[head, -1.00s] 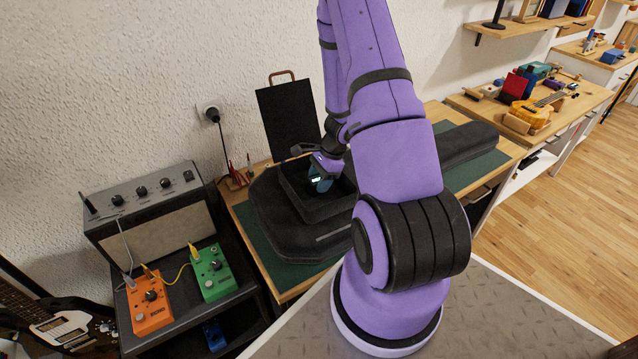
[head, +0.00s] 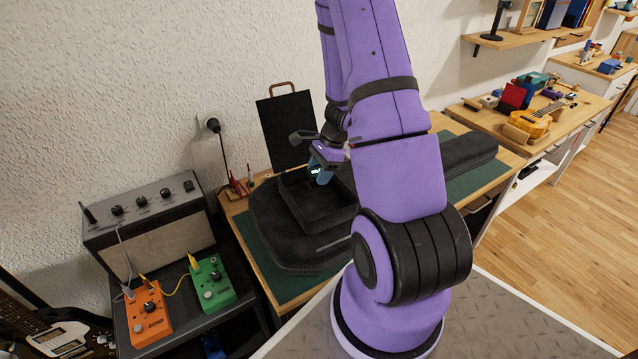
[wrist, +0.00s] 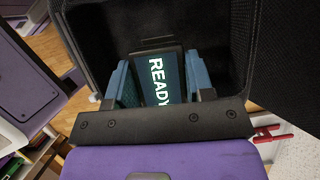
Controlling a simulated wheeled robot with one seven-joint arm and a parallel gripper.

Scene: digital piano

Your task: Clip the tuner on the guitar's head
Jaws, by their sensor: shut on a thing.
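My gripper (head: 322,177) is shut on the tuner, just above an open black box-like compartment in the dark case. In the wrist view the tuner (wrist: 160,78) sits between my two blue fingers, its lit screen reading "READY". In the head view the tuner shows only as a small bright screen. An electric guitar (head: 62,338) with a white pickguard is at the lower left, partly cut off by the frame, and its head is not in view.
The dark case (head: 285,245) lies on a green mat (head: 292,288) on the workbench. An amplifier (head: 150,228), an orange pedal (head: 149,316) and a green pedal (head: 211,284) stand at left. A black panel with a handle (head: 287,130) stands behind the case.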

